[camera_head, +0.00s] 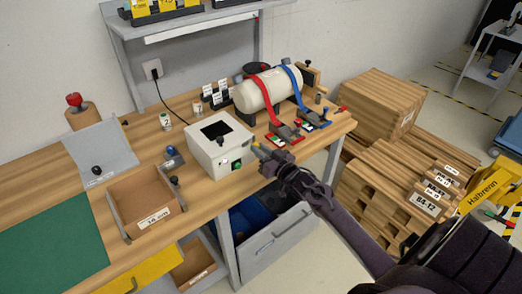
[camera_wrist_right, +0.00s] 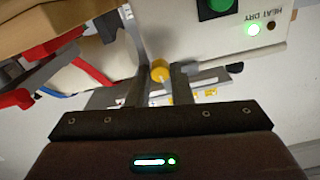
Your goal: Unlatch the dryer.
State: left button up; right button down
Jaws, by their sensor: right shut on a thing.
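The dryer (camera_head: 218,145) is a white box on the wooden workbench, with a dark square window on top and a green button on its front. In the right wrist view its white panel (camera_wrist_right: 282,45) shows a "HEAT DRY" label, a green button and a lit lamp. My right gripper (camera_head: 262,158) is at the dryer's right side. In the wrist view its fingers (camera_wrist_right: 160,85) are shut around a small yellow knob (camera_wrist_right: 160,71), close to a metal latch bar (camera_wrist_right: 212,78). The fingers hide part of the latch. My left gripper is not in view.
Red and blue straps hold a cream cylinder (camera_head: 268,90) right of the dryer, their buckles close to my right gripper. A wooden tray (camera_head: 140,200) and a green mat (camera_head: 55,248) lie to the left.

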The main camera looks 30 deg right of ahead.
jog(key=c, duration=1.3)
grip_release()
jog(key=s+b, duration=0.1)
jog(key=s, duration=0.6)
jog(key=shift+s+d+b, duration=0.3)
jog(key=shift+s, duration=0.1)
